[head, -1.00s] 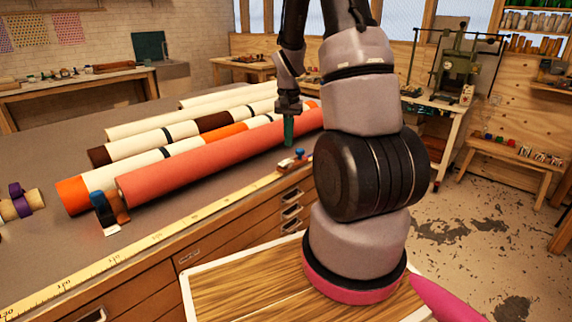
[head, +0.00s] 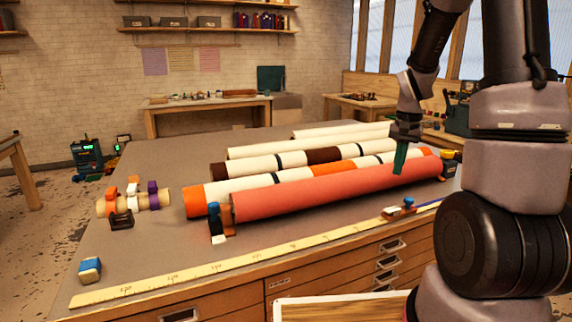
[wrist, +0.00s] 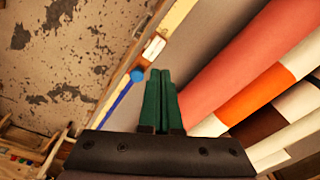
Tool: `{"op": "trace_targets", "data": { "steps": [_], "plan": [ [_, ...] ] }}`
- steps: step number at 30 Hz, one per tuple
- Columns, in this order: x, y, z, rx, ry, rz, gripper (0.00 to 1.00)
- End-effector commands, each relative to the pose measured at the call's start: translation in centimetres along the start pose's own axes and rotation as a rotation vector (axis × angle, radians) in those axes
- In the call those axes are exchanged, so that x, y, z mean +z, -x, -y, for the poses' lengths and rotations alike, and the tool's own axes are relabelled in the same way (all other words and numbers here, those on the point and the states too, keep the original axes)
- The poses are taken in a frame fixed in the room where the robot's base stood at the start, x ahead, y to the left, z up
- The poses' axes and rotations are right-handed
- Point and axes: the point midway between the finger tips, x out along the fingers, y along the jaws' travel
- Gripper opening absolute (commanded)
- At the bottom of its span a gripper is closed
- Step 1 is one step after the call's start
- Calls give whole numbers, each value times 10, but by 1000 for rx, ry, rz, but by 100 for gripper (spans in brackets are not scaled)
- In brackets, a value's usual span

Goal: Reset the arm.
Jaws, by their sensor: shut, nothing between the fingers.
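My gripper (head: 400,158) has green fingers that point down over the right part of the long red roll (head: 330,191) in the head view. In the wrist view the green fingers (wrist: 160,75) are together with nothing between them. The red roll (wrist: 230,70) lies to the right of the fingers there. My gripper seems to be above the table's front side, apart from the rolls; its exact height is hard to tell.
Cream, brown and orange rolls (head: 248,168) lie behind the red one. A yellow ruler (head: 190,272) runs along the front edge of the grey table (head: 150,235). A blue-topped tool (head: 402,209) sits near that edge. A short roll with clips (head: 135,203) lies left.

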Motion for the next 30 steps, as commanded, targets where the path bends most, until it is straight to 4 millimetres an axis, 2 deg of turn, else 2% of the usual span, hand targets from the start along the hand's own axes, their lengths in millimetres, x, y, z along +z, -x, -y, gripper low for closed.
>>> {"op": "trace_targets", "data": {
  "steps": [1,6,9,15,18,22,25,30],
  "plan": [
    [9,24,5,-31,15,-29,0],
    [48,93,13,-126,75,-113,0],
    [74,127,13,-181,111,-163,0],
    [133,182,7,-286,191,-262,0],
    [160,201,0,-333,230,-310,0],
    [188,216,-7,-379,270,-356,0],
    [201,221,-11,-399,287,-377,0],
    [208,223,-13,-410,298,-388,0]
  ]
}}
